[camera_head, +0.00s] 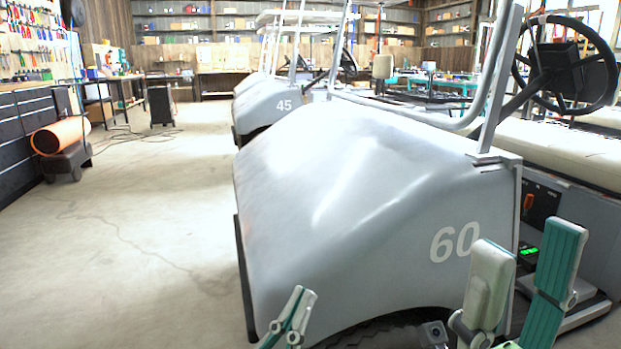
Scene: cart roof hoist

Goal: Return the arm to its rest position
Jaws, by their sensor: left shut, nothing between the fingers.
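My left gripper (301,298) shows at the bottom edge, left of centre, in front of the lower nose of the grey cart marked 60 (350,210). Its pale and green fingers are together with nothing between them. The rest of both arms is mostly below the picture.
The cart's roof posts and black steering wheel (567,65) rise at the upper right. Another cart, marked 45 (270,108), stands behind. An orange cylinder (62,135) lies by the dark drawers (25,120) at left. The floor at left is mostly clear.

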